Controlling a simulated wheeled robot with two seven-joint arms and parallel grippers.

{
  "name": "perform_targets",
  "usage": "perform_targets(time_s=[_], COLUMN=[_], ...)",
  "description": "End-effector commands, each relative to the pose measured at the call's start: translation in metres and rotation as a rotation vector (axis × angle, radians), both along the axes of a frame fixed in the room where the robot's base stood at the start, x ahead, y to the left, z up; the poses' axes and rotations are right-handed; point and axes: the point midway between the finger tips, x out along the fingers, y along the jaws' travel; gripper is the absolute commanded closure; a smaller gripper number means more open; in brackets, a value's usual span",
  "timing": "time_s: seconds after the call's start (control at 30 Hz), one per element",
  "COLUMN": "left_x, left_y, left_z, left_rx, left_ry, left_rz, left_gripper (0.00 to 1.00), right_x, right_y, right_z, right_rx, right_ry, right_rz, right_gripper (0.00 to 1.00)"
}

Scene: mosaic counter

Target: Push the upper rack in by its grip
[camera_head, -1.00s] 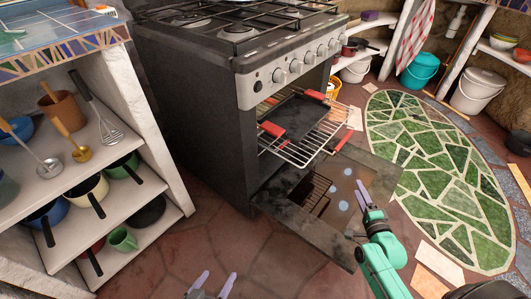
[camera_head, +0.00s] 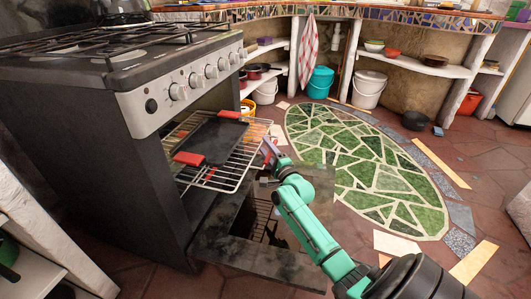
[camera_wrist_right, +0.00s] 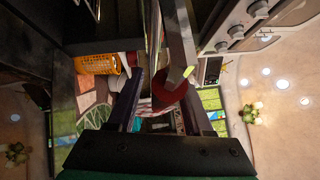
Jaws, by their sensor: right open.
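The upper rack (camera_head: 238,172) is a wire shelf sticking out of the open oven. A dark tray with red handles (camera_head: 188,158) lies on it. The rack's red grip (camera_head: 267,154) is at its front edge, partly hidden by my right gripper (camera_head: 269,147). My right gripper is open, its fingers at the grip. In the right wrist view, a red cylinder, which looks like the grip (camera_wrist_right: 168,97), shows between the open fingers (camera_wrist_right: 163,82). I cannot tell whether they touch it. My left gripper is not in view.
The oven door (camera_head: 262,255) is folded down below the rack, under my right arm. The stove (camera_head: 130,130) stands at left, with knobs above the opening. Open floor with a green mosaic oval (camera_head: 370,170) lies to the right. White shelves line the back.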

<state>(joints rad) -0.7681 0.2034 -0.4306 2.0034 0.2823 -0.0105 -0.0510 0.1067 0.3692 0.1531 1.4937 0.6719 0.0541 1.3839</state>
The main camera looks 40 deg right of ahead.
Motion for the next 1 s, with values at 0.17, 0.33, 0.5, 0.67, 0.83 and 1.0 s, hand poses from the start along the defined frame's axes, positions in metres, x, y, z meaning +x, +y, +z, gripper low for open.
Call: perform_targets(time_s=[0.17, 0.33, 0.5, 0.67, 0.83, 1.0], left_x=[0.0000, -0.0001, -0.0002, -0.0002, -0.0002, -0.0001], left_y=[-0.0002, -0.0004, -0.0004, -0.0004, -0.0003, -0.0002], left_z=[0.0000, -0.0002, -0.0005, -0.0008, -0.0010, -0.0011], left_rx=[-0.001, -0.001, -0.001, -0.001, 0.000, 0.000], left_ry=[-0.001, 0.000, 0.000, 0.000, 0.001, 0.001], left_rz=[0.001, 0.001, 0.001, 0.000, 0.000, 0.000], left_gripper=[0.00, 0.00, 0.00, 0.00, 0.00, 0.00], right_x=[0.0018, 0.0015, 0.0015, 0.0016, 0.0016, 0.0016], right_y=[-0.0004, -0.0003, -0.0002, -0.0002, -0.0002, -0.0003], right_z=[0.0003, 0.0003, 0.0011, 0.0020, 0.0027, 0.0034], right_rx=[-0.001, -0.001, -0.001, -0.002, -0.001, -0.001], right_ry=[0.002, 0.001, -0.001, -0.004, -0.006, -0.008], right_rz=[0.000, 0.000, 0.000, -0.001, -0.001, -0.001], right_gripper=[0.49, 0.87, 1.00, 1.00, 1.00, 1.00])
